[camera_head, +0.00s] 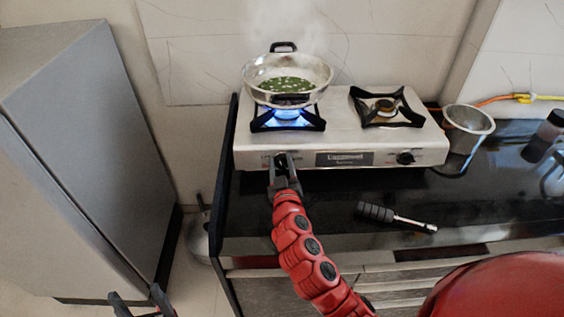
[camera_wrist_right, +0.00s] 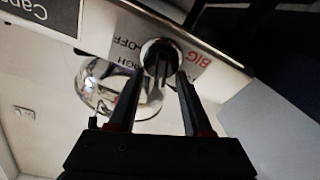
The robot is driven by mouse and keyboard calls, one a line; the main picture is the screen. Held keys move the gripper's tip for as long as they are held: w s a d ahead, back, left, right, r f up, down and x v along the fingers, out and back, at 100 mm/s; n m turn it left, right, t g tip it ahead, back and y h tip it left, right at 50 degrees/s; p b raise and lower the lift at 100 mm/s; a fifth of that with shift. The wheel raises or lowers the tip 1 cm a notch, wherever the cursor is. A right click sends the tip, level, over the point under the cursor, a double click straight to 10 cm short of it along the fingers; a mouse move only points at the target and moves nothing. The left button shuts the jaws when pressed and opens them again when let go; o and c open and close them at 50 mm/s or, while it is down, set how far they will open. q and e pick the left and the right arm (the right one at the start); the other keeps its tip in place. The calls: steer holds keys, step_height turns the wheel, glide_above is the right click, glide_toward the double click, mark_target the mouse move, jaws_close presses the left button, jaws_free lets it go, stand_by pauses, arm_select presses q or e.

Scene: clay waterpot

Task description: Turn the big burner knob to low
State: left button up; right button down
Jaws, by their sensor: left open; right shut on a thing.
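The two-burner stove (camera_head: 250,145) stands on the black counter. Its big burner knob (camera_wrist_right: 160,57) is at the left of the front panel, with "BIG", "OFF" and "HIGH" printed around it, upside down in the wrist view. My right gripper (camera_head: 283,160) is at this knob, its fingers (camera_wrist_right: 162,85) on either side of it, shut on it. The gripper mostly hides the knob in the head view. A blue flame (camera_head: 286,114) burns under the left burner. My left gripper (camera_head: 141,299) is open and empty, low at the left, far from the stove.
A steaming pan (camera_head: 262,78) with green food sits on the left burner. The right burner (camera_head: 386,107) is bare; its knob (camera_head: 405,158) is free. A metal pot (camera_head: 468,125) and a black-handled tool (camera_head: 378,213) are on the right. A grey cabinet (camera_head: 85,130) stands left.

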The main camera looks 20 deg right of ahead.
steer(key=n+y+p, duration=0.1)
steer(key=n+p, duration=0.1)
steer(key=n, duration=0.3)
steer(key=shift+a, duration=0.2)
steer(key=n+y+p, duration=0.1)
steer(key=n, duration=0.3)
steer(key=shift+a+f+g+p, duration=0.1)
steer(key=shift+a+g+p, duration=0.05)
steer(key=shift+g+p, duration=0.2)
steer(key=shift+f+n+p, duration=0.2)
steer(key=shift+n+p, duration=0.2)
steer(key=shift+n, duration=0.5)
steer(key=shift+y, duration=0.3)
steer(key=shift+c, duration=1.8)
jaws_free()
